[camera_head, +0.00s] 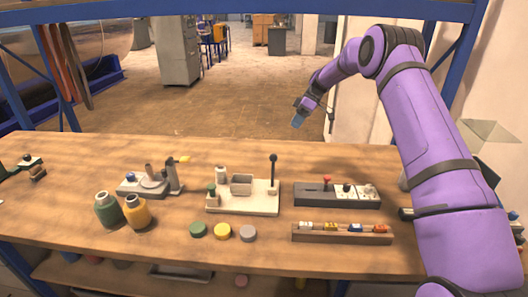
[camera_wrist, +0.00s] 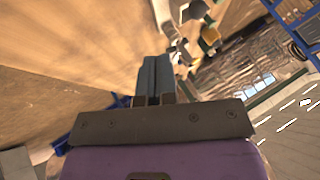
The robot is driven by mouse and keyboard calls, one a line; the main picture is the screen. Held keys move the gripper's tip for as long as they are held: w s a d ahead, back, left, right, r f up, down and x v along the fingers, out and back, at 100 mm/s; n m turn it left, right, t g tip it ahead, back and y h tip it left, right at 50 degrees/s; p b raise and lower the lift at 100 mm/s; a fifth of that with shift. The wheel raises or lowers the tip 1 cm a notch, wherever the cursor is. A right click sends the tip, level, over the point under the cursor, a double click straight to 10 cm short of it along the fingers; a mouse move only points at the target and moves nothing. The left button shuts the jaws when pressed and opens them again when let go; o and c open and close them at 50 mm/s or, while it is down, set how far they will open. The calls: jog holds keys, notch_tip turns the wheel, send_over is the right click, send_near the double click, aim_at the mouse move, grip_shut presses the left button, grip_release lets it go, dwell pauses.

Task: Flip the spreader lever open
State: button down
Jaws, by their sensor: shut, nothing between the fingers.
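No lever is marked as the spreader lever, so I cannot tell for sure which one it is. A black upright lever with a ball knob (camera_head: 273,170) stands at the right end of a cream base plate (camera_head: 243,211). A small red-topped lever (camera_head: 327,182) stands on a dark grey box to its right. My gripper (camera_head: 299,119) is in the air beyond the far edge of the bench, apart from all of these. Its fingers are shut and empty in the wrist view (camera_wrist: 154,75).
The grey box with white panels (camera_head: 312,196) sits behind the rack. The bench's back strip is mostly clear.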

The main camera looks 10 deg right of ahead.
jog(key=shift+w+a+f, duration=0.3)
jog(key=shift+a+f, duration=0.15)
jog(key=shift+f, duration=0.05)
send_near(273, 171)
jog(key=shift+w+a+f, duration=1.3)
jog(key=shift+w+f, duration=0.15)
jog(key=shift+w, duration=0.1)
